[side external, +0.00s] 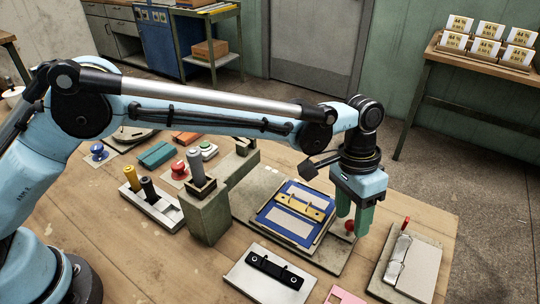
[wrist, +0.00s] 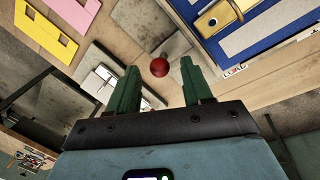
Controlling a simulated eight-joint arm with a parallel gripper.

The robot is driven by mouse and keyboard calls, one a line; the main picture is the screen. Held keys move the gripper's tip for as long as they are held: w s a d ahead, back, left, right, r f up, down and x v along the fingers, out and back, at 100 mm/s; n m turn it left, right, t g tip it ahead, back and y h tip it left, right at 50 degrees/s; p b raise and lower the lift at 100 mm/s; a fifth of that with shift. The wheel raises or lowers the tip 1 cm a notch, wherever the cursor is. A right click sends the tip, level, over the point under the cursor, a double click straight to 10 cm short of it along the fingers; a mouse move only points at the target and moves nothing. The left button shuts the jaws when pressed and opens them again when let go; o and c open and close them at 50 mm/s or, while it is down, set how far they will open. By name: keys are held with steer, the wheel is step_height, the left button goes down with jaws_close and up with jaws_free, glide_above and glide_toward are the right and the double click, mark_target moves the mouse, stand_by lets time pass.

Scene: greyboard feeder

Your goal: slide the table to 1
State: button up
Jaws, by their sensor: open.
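The sliding table (side external: 262,222) is a blue-bordered plate with a yellow handled bracket and a pale panel, on a grey base board. It also shows at the upper right of the wrist view (wrist: 222,20). A small marked scale (wrist: 233,71) runs along its edge, too small to read. A red ball knob (side external: 349,226) is at the right of the table. In the wrist view the knob (wrist: 159,68) appears between the green fingertips. My gripper (side external: 352,224) is open, pointing down around or just above the knob. I cannot tell whether the fingers touch it.
A grey block with an upright cylinder (side external: 207,215) stands left of the table. A black-handled plate (side external: 270,274) lies in front. A board with a clear part and red-tipped lever (side external: 405,262) lies to the right. A pink piece (side external: 345,296) lies at the front edge.

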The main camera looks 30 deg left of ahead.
steer(key=shift+d+f, duration=0.1)
steer(key=shift+f, duration=0.25)
steer(key=shift+c, duration=0.3)
jaws_close()
